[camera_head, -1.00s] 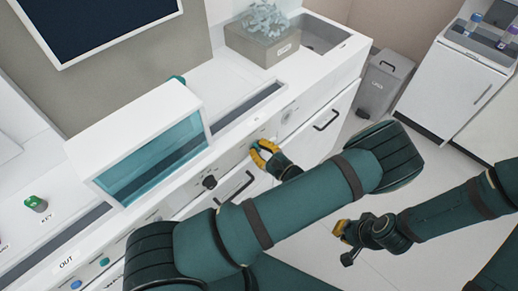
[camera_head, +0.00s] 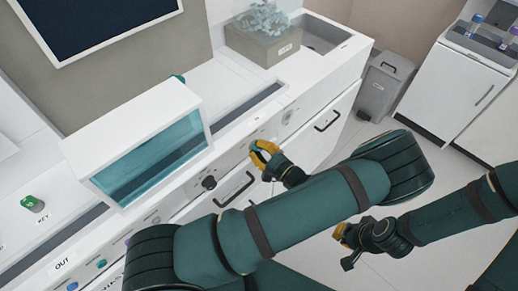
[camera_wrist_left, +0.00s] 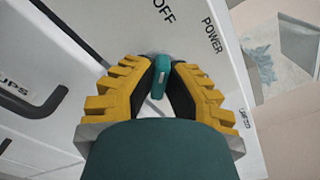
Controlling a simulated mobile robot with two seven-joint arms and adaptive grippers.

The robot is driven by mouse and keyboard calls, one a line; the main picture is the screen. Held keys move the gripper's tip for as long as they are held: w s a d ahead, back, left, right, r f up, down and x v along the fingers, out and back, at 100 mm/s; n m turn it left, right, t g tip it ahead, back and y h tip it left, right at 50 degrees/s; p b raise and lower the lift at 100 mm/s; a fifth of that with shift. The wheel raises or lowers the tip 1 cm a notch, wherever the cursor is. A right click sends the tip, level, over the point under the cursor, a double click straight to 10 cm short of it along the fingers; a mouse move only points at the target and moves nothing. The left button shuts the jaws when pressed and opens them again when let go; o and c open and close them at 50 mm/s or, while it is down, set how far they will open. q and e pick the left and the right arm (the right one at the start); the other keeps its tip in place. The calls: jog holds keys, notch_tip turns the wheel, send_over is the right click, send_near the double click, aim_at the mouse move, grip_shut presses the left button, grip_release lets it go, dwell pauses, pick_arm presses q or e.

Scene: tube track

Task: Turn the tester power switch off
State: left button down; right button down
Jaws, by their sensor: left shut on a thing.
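The power switch is a teal knob (camera_wrist_left: 160,75) on the white front panel, seen in the left wrist view. The words OFF and POWER are printed on the panel beside it. My left gripper (camera_wrist_left: 160,82) has its yellow fingers closed on both sides of the knob. In the head view my left gripper (camera_head: 262,153) is at the panel front and hides the knob. My right gripper (camera_head: 343,236) is out over the floor at the lower right, away from the panel; its fingers are too small to read.
A black knob (camera_head: 209,182) and drawer handles (camera_head: 236,188) lie along the same front. A clear-fronted box (camera_head: 150,160) stands on the counter. A grey bin (camera_head: 382,85) and a white cabinet (camera_head: 460,85) stand at the right. The floor between is free.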

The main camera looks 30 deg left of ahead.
pick_arm(q)
jog(key=c, duration=1)
grip_release()
jog(key=shift+a, duration=0.1)
jog(key=v, duration=0.7)
jog(key=shift+d, duration=0.3)
jog(key=shift+s, duration=0.1)
